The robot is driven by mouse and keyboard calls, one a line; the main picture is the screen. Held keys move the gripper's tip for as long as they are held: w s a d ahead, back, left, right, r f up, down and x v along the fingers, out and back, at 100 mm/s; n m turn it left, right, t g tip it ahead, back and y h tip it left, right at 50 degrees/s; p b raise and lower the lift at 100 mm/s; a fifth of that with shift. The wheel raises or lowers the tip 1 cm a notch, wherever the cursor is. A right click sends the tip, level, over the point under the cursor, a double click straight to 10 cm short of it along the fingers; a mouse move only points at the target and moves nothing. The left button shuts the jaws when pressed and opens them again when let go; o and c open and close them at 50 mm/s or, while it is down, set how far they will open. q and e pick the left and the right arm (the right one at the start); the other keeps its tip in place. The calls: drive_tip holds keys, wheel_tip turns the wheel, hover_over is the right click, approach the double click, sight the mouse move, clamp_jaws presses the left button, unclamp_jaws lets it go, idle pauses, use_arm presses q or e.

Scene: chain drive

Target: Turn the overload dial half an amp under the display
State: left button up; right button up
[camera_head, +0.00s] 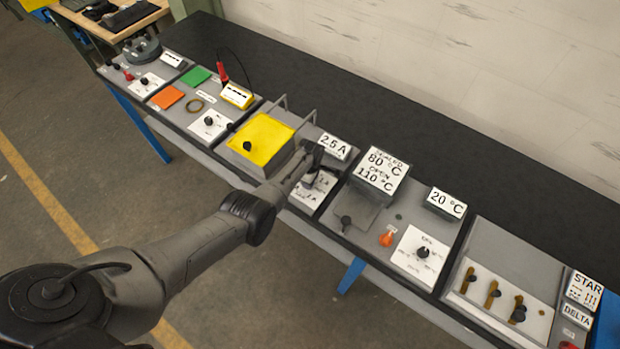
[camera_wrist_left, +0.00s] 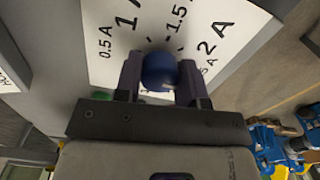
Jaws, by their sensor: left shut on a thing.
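The display (camera_head: 333,146) reads 2.5 A in the head view. Below it is the white scale plate (camera_head: 306,197) of the overload dial, partly covered by my left gripper (camera_head: 309,180). In the left wrist view the dark blue round knob of the dial (camera_wrist_left: 159,71) sits between the fingers of my left gripper (camera_wrist_left: 160,80), which is shut on it. Around the knob the plate (camera_wrist_left: 150,18) shows 0.5 A, a partly cut 1 A, 1.5 and 2 A. The knob's pointer is not visible, so its setting cannot be read. My right gripper is in neither view.
Left of the dial is a module with a yellow plate (camera_head: 262,139) and raised bars. Right of it stand a sign reading 80 °C and 110 °C (camera_head: 381,172) and a 20 °C display (camera_head: 445,203). The black bench top (camera_head: 440,150) behind is clear.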

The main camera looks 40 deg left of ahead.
use_arm(q)
drive_tip(key=n, duration=0.6)
drive_tip(key=shift+n, duration=2)
drive_tip(key=shift+r, duration=0.1)
drive_tip(key=o, duration=0.9)
drive_tip(key=shift+o, duration=0.2)
